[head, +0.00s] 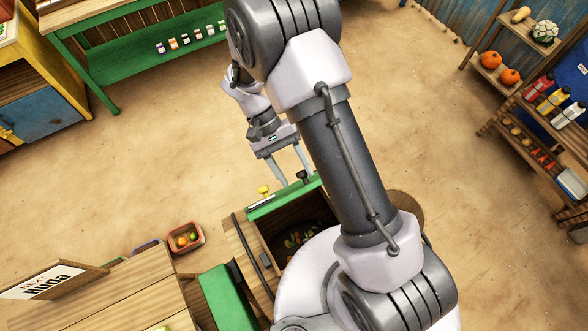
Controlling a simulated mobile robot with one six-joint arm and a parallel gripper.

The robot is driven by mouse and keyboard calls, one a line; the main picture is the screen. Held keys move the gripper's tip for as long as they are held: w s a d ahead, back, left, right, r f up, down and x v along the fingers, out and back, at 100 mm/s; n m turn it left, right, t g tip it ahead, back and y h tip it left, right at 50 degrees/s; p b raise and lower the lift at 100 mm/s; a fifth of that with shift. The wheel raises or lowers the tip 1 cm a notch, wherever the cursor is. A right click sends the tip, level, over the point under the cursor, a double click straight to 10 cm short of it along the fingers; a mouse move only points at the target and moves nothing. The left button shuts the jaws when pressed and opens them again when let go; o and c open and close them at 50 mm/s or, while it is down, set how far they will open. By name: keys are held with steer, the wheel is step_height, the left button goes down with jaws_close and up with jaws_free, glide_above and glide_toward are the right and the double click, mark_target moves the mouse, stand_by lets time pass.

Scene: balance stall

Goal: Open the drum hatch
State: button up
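A wooden drum (238,252) with green trim stands at the lower middle, partly hidden by my arm. A dark opening (281,224) shows in it, with small colourful pieces inside. A green edge (270,206) runs along the far side of the opening, with a yellow knob (263,190) and a dark knob (303,175) by it. I cannot tell for sure which part is the hatch, but the opening looks uncovered. My gripper (297,179) points down near the dark knob, fingers apart with nothing visible between them. I cannot tell whether it touches the knob.
A wooden counter (120,300) with a sign (45,283) is at the lower left, and a small red tray (186,238) of fruit beside it. A green bench (120,62) is at the back left, shelves (505,92) at the right. The sandy floor between is clear.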

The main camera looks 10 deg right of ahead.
steer(key=p+v, duration=1.5)
steer(key=v, duration=0.5)
stand_by(0.4)
steer(key=shift+f, duration=0.1)
stand_by(0.4)
